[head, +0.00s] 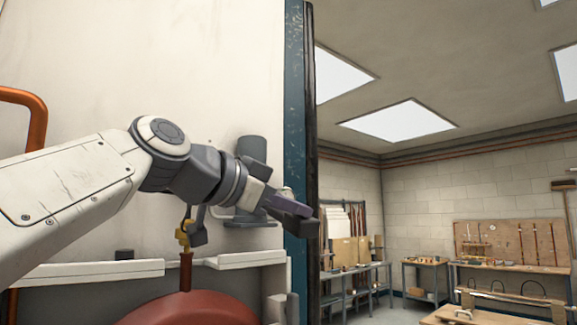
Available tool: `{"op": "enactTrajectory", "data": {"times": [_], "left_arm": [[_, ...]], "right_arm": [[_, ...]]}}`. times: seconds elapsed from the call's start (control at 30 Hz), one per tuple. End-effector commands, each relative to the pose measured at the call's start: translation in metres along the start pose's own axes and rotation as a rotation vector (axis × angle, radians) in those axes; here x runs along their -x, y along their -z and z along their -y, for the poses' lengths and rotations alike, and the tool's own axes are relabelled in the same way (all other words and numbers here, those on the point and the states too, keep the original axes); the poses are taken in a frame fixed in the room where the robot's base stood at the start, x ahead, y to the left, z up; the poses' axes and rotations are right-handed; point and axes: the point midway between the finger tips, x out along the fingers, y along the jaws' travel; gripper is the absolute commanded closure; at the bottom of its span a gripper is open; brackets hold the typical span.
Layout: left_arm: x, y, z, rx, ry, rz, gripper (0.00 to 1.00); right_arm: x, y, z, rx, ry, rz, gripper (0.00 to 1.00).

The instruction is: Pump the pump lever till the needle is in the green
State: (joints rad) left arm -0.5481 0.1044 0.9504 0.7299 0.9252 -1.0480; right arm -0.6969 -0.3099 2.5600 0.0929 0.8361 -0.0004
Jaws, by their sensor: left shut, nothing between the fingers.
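My left gripper (305,212) reaches in from the left. It is shut and empty, its fingers pointing right in front of the blue post. No pump lever or gauge needle can be made out for certain. A red rounded body (190,308), perhaps a tank, shows at the bottom, cut off by the picture edge. A brass fitting (183,236) with a grey part beside it stands on a thin pipe above the red body. A dark grey upright part (252,149) on the wall is partly hidden behind my left gripper. My right gripper is out of view.
A blue post (295,110) edges the pale booth wall (150,60). A copper pipe (38,110) bends at the left. White ledges (245,259) run along the wall. Workbenches (510,268) and a tool board (510,242) stand far off at the right.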

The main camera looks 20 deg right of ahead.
Motion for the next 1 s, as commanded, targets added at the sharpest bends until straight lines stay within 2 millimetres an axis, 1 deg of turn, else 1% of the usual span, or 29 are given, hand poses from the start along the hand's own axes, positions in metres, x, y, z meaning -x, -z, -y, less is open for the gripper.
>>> {"op": "enactTrajectory", "data": {"times": [0.03, 0.3, 0.47, 0.57, 0.77, 0.8, 1.0], "left_arm": [[-0.002, -0.004, 0.0, 0.0, -0.002, 0.007, 1.0], [-0.002, -0.004, 0.0, 0.002, -0.003, 0.009, 1.0], [-0.001, 0.0, 0.001, 0.001, -0.003, 0.009, 1.0], [0.002, 0.011, 0.004, 0.001, -0.002, 0.008, 1.0], [0.012, 0.044, 0.01, 0.0, 0.002, 0.006, 1.0], [0.021, 0.034, 0.008, 0.0, 0.009, 0.006, 1.0], [0.064, 0.033, 0.007, 0.0, 0.007, 0.004, 1.0]], "right_arm": [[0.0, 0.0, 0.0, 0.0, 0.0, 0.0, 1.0], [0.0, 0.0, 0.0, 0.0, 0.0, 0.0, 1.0], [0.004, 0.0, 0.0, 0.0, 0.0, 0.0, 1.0], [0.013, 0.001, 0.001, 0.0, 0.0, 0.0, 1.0], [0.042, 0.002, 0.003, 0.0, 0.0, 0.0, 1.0], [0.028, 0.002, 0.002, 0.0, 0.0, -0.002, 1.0], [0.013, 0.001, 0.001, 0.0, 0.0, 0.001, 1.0]]}}
